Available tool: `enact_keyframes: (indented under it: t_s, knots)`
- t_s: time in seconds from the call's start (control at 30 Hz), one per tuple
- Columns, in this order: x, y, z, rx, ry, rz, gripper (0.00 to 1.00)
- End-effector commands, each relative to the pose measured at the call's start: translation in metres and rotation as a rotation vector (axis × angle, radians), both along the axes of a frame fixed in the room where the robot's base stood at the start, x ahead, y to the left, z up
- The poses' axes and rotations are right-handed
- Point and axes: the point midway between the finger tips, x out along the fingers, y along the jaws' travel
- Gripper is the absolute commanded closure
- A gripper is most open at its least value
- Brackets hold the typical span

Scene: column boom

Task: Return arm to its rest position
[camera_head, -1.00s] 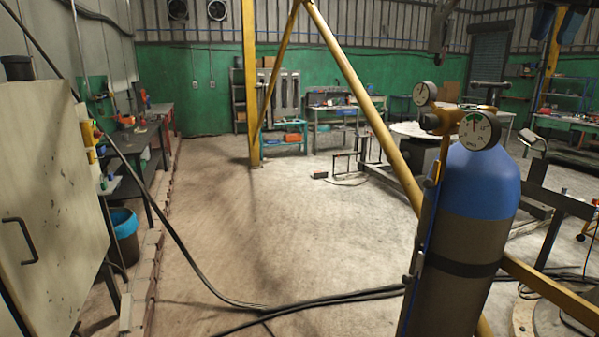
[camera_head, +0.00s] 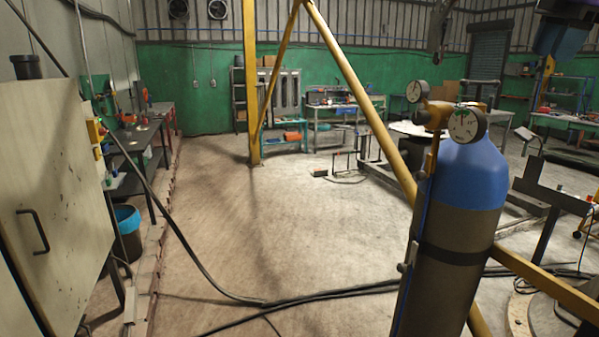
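My gripper is not clearly in view, and I cannot make out any fingers. A dark and blue shape (camera_head: 562,36) hangs into the picture at the top right edge. I cannot tell what it is. No object of the task shows apart from the workshop around me.
A blue-topped gas cylinder (camera_head: 462,215) with gauges stands close at right, by a slanted yellow beam (camera_head: 365,100). A pale cabinet (camera_head: 50,200) is close at left. Black cables (camera_head: 310,299) cross the floor in front. The middle floor (camera_head: 260,220) is clear.

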Motion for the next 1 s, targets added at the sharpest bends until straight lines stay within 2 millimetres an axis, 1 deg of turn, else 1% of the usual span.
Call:
enact_keyframes:
  t_s: [0.17,0.27,0.47,0.57,0.6,0.8,0.9,1.0]
  knots:
    - [-0.033,0.023,-0.026,0.059,-0.016,-0.232,0.63]
    - [-0.056,0.039,-0.048,0.105,-0.029,-0.401,0.63]
    - [-0.103,0.069,-0.097,0.202,-0.055,-0.735,0.63]
    - [-0.127,0.082,-0.124,0.256,-0.07,-0.899,0.63]
    - [-0.136,0.087,-0.136,0.279,-0.077,-0.964,0.63]
    - [-0.178,0.105,-0.192,0.389,-0.104,-1.253,0.63]
    - [-0.192,0.11,-0.212,0.43,-0.113,-1.352,0.63]
    - [-0.2,0.112,-0.224,0.457,-0.119,-1.413,0.63]
